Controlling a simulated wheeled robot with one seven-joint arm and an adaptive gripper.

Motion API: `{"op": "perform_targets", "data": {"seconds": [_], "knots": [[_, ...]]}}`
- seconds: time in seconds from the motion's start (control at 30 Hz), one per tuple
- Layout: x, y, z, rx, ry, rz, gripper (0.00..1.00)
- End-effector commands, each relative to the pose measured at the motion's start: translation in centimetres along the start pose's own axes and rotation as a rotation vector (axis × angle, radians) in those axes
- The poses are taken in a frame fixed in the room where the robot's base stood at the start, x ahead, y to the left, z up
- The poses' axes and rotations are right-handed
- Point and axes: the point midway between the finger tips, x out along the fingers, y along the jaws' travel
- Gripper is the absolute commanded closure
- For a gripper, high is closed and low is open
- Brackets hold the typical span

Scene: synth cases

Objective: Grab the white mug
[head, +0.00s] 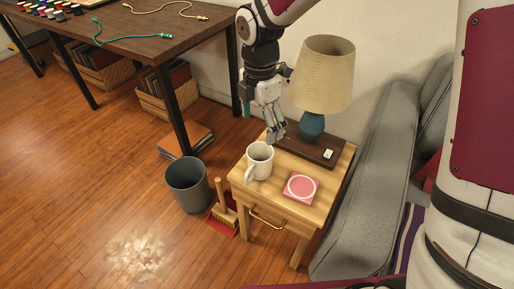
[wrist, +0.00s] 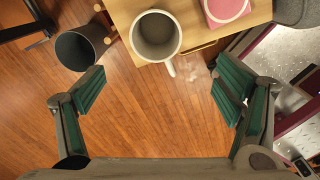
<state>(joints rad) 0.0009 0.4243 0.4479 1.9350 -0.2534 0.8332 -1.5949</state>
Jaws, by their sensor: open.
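The white mug (head: 259,161) stands upright on the small wooden side table (head: 318,195), near its left edge. Its handle points toward the front of the table. In the wrist view the mug (wrist: 156,36) is at the top middle, ahead of the fingers, and looks empty inside. My gripper (head: 274,138) hangs above the back left of the table, just behind the mug. In the wrist view my gripper (wrist: 158,92) shows its two green-padded fingers spread wide with nothing between them.
A lamp (head: 322,80) stands on a dark book or box (head: 305,148) behind the mug. A pink coaster (head: 300,189) lies to its right. A grey bin (head: 187,184) and a brush (head: 224,206) are on the floor at left. A grey sofa (head: 365,190) borders the right side.

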Motion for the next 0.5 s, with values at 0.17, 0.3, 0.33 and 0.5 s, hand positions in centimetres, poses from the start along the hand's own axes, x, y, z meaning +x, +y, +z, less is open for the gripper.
{"op": "perform_targets", "data": {"seconds": [0.17, 0.3, 0.33, 0.5], "knots": [[2.2, 0.5, -0.3, -0.035, 0.009, -0.002, 0.15], [4.9, 0.4, -0.3, -0.034, 0.010, -0.003, 0.15], [5.5, 0.4, -0.3, -0.034, 0.009, -0.004, 0.15], [8.2, 0.4, -0.3, -0.033, 0.009, -0.003, 0.15]]}}
